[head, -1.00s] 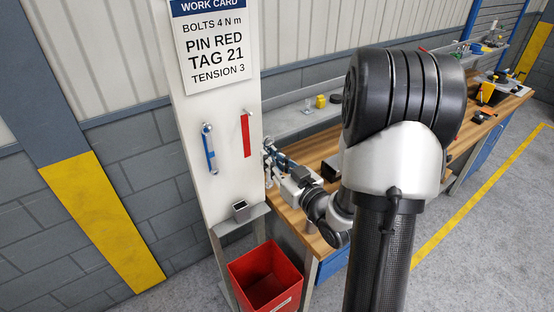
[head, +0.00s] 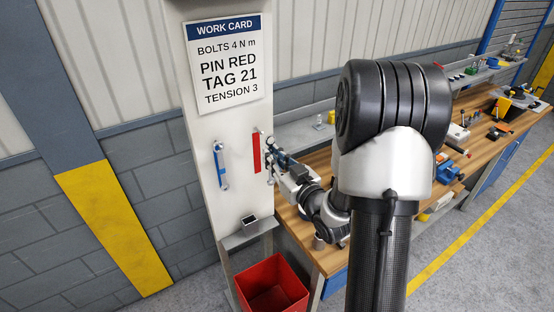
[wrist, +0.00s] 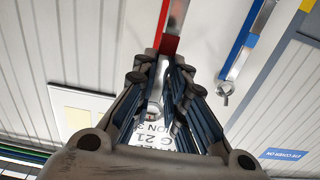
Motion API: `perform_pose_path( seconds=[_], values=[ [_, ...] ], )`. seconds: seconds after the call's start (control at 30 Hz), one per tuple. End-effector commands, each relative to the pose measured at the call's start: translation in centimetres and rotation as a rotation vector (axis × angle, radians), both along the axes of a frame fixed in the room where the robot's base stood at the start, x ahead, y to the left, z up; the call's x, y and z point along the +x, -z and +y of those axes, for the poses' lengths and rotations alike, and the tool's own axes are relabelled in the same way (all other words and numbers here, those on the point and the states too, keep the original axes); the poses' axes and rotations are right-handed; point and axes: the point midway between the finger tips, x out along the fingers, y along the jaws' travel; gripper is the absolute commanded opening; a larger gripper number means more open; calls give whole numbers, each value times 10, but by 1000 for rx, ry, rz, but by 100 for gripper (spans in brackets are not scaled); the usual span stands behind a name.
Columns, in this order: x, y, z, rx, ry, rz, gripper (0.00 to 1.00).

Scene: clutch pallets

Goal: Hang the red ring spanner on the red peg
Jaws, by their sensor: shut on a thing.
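My gripper (head: 274,158) is at the right edge of the white post. In the wrist view my gripper (wrist: 165,85) is shut on a slim metal piece (wrist: 155,88), taken as the red ring spanner. The fingers hide much of it. A red strip (head: 256,153) runs down the post just left of my gripper; it also shows beyond the fingertips in the wrist view (wrist: 166,43). The red peg (head: 259,132) seems to stand at its top end, too small to be sure. I cannot tell whether the spanner touches the peg.
The white post (head: 235,195) carries a work card (head: 230,60) reading PIN RED, TAG 21. A spanner hangs at the blue strip (head: 220,166), left of the red one. Below are a small box (head: 249,220) and a red bin (head: 270,285). A wooden bench (head: 330,260) stands right.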

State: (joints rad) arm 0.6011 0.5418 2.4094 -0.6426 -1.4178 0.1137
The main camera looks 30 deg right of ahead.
Motion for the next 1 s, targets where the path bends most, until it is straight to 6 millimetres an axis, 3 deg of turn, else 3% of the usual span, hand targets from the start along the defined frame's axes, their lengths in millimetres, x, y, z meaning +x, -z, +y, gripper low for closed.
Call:
perform_pose_path(
  seconds=[1.0],
  values=[
    [60, 10, 2, -1, -1, -2, 0]
  ],
)
